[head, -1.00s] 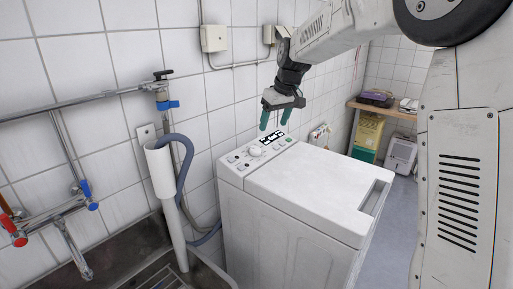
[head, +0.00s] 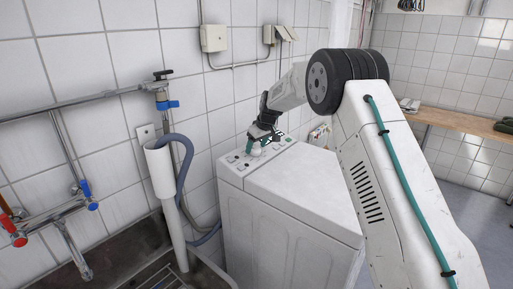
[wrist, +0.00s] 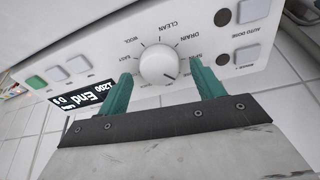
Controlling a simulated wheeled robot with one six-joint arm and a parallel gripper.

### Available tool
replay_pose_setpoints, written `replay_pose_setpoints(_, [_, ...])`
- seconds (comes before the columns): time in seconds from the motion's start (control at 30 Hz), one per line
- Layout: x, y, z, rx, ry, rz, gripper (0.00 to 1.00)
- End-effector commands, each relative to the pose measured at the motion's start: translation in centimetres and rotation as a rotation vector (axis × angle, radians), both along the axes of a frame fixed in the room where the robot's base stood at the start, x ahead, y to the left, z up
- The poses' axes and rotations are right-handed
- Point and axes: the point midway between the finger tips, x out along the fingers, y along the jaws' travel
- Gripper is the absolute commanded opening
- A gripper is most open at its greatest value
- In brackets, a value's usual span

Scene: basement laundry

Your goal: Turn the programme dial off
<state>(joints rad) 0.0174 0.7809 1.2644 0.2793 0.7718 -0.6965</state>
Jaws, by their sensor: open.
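The programme dial (wrist: 158,64) is a round white knob on the washing machine's control panel (wrist: 100,62), with words such as WOOL, CLEAN and DRAIN around it. Its dark pointer mark is toward the lower right in the wrist view, near partly hidden labels. My gripper (wrist: 160,88) is open, with one green finger on each side of the dial. I cannot tell whether the fingers touch it. A display (wrist: 86,101) shows "End". In the head view my gripper (head: 257,146) is low over the panel of the white washing machine (head: 275,215), and the dial (head: 255,150) is partly hidden.
Several push buttons (wrist: 76,65) line the panel, some green or grey. A tiled wall stands behind the machine. A grey hose (head: 184,170) and sink (head: 130,265) are at its left. The machine's lid (head: 300,180) is clear.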

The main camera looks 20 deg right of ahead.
Motion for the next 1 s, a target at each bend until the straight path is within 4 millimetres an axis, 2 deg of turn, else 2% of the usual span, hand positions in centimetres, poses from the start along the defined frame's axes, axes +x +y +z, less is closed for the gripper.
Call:
replay_pose_setpoints(0.1, [0.26, 0.18, -0.79, 0.001, 0.000, 0.000, 0.67])
replay_pose_setpoints(0.37, [0.33, 0.23, -0.96, 0.000, 0.000, 0.000, 0.67])
replay_pose_setpoints(0.4, [0.32, 0.22, -0.96, 0.000, 0.000, 0.000, 0.64])
replay_pose_setpoints(0.53, [0.32, 0.19, -0.96, 0.000, 0.000, -0.001, 0.28])
replay_pose_setpoints(0.57, [0.32, 0.19, -0.96, 0.000, 0.000, -0.001, 0.23])
replay_pose_setpoints(1.0, [0.32, 0.19, -0.94, 0.018, 0.014, -0.078, 0.23])
